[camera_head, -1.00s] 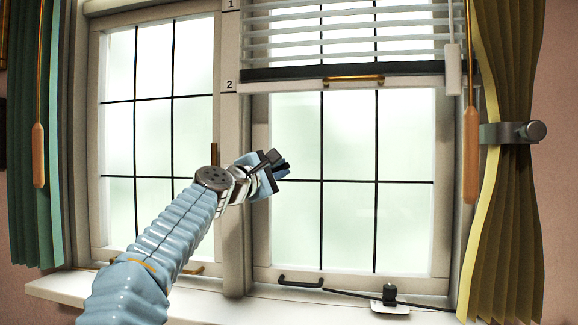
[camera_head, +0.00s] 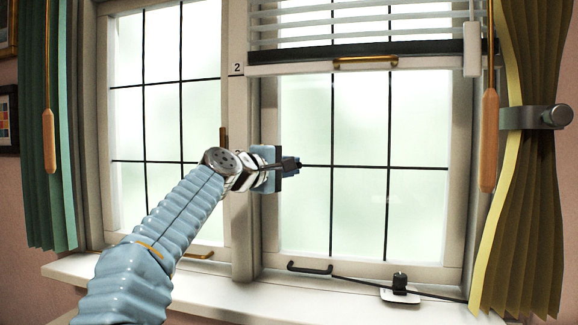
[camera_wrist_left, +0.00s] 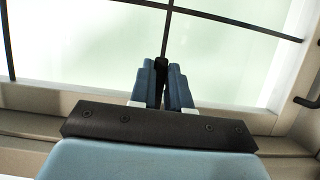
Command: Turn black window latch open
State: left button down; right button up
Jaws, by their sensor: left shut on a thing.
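My left arm reaches in from the lower left in the head view. My left gripper (camera_head: 290,164) is at the left side of the right-hand window's frame, around mid-height. In the left wrist view, the two blue fingers of my left gripper (camera_wrist_left: 164,84) are shut on a narrow black piece, the black window latch (camera_wrist_left: 162,45), which sticks out beyond the fingertips. The latch's base and pivot are hidden by the gripper, so its exact angle cannot be told. My right gripper is in neither view.
A bronze latch (camera_head: 223,137) is on the left window's frame. A black handle (camera_head: 310,268) and a stay with a black knob (camera_head: 400,282) are low on the right. A raised blind (camera_head: 370,62), wooden-handled cords and curtains (camera_head: 530,200) surround the window. Free space lies right of the gripper.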

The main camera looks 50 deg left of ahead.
pick_arm(q)
jog(key=shift+f, duration=0.1)
jog(key=c, duration=1.4)
grip_release()
jog(key=shift+w+d, duration=0.1)
jog(key=shift+o, duration=0.2)
jog(key=s+d+b, duration=0.2)
jog(key=s, duration=1.1)
jog(key=shift+s, duration=0.35)
